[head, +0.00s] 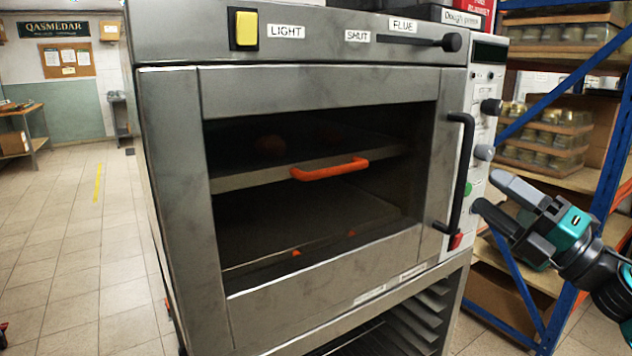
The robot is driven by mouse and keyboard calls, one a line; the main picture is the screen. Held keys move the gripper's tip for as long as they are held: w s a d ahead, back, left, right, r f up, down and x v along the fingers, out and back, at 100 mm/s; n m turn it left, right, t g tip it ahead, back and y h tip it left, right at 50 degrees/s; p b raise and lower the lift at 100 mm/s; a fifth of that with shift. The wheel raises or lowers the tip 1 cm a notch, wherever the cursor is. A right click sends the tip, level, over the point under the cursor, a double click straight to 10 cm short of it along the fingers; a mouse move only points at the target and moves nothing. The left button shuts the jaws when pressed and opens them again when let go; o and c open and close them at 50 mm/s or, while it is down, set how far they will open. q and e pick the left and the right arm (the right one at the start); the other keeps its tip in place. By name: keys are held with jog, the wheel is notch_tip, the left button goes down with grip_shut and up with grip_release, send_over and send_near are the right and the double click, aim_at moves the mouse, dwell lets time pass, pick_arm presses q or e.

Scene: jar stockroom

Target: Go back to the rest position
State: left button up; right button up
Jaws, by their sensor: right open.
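My right gripper (484,191) is at the right of the head view, grey-fingered with a teal body. Its two fingers are apart, with nothing between them. It is in front of the right side of the oven (170,150), near the control panel and right of the black door handle (460,175). I cannot tell whether it touches any knob. The oven door is shut, and an orange handle (330,169) shows on a shelf behind its glass. My left gripper is not in view.
Blue-framed shelving (606,165) with trays of jars (545,135) stands close behind my right arm. A rack with slots (420,315) is below the oven.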

jog(key=s+a+f+m+h+p, duration=0.1)
jog(key=s+a+f+m+h, duration=0.15)
jog(key=f+m+h, duration=0.6)
jog(key=s+a+f+m+h+p, duration=0.1)
jog(key=s+f+m+h, duration=0.25)
jog(key=f+m, duration=1)
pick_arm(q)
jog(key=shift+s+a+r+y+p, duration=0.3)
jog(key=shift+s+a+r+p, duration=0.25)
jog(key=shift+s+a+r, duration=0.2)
pick_arm(e)
jog(key=s+a+f+m+g, duration=0.2)
jog(key=s+a+f+g, duration=0.1)
jog(key=s+f, duration=0.4)
jog(key=s+a+f+m+g, duration=0.3)
jog(key=s+a+f, duration=0.1)
jog(key=s+f, duration=0.4)
notch_tip(320, 180, down, 2)
jog(key=shift+a+f, duration=0.15)
jog(key=shift+a, duration=0.2)
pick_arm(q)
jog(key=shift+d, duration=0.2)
